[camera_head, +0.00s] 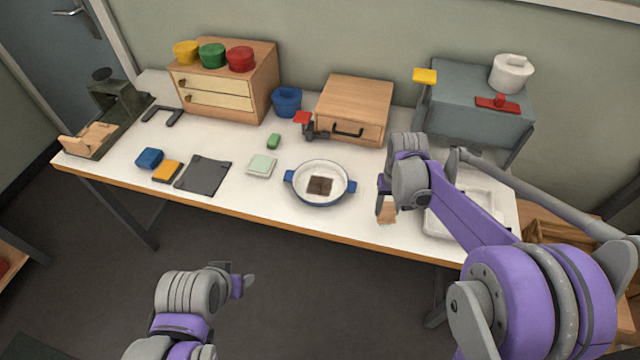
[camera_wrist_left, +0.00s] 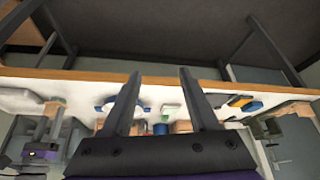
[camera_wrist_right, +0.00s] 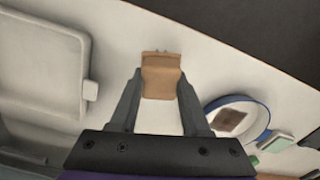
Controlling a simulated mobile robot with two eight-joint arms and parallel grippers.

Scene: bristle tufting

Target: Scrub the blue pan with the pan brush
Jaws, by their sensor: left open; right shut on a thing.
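The blue pan (camera_head: 301,192) sits on the white table, with a white inside, two blue side handles and a dark brown patch (camera_head: 319,186) on its floor. It also shows right of the gripper in the right wrist view (camera_wrist_right: 263,119). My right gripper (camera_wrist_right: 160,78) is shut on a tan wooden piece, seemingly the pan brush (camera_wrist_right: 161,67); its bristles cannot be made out. In the head view the brush (camera_head: 386,212) is right of the pan, apart from it, near the table's front edge. My left gripper (camera_head: 246,281) is open and empty, in front of the table.
A white basin (camera_head: 436,222) is right of the brush. A pale green sponge-like block (camera_head: 262,165) and a dark mat (camera_head: 204,175) lie left of the pan. Behind stand a wooden box (camera_head: 352,100), a blue pot (camera_head: 287,101) and a drawer cabinet (camera_head: 222,101).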

